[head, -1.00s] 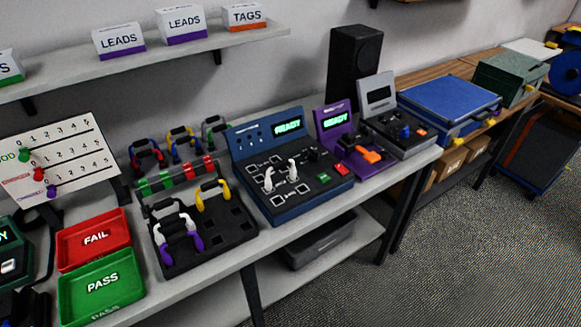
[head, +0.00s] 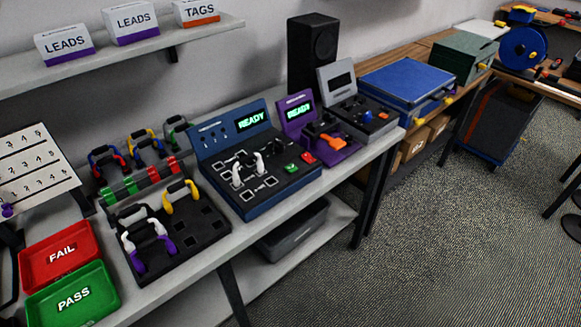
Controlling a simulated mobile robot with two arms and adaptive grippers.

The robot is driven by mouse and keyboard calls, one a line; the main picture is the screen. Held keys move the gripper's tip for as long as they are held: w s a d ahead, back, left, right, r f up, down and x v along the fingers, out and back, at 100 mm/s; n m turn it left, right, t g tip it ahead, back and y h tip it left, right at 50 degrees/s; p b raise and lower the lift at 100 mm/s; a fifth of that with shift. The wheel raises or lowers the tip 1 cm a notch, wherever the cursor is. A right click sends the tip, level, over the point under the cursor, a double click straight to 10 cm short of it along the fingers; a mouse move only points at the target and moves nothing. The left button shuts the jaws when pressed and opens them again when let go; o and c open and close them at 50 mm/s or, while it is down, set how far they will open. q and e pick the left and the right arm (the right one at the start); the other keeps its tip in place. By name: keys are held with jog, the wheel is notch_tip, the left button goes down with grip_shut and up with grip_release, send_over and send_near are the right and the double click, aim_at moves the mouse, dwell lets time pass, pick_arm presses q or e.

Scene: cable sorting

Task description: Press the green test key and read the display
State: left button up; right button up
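The blue tester (head: 272,190) stands on the bench in the middle of the head view. Its display (head: 252,120) is lit green and reads READY. The green key (head: 291,168) is at the right of its black top, next to a red key (head: 307,158). A lead with white ends (head: 247,174) stands on the tester's top. A smaller purple device (head: 299,110) to its right also shows READY and has an orange part (head: 330,141) on it. Neither of my grippers is in view.
A black tray (head: 199,243) with leads, a green PASS tray (head: 74,298) and a red FAIL tray (head: 61,257) lie left of the tester. A grey device (head: 337,78) and a blue case (head: 408,82) stand to the right. The floor in front is clear.

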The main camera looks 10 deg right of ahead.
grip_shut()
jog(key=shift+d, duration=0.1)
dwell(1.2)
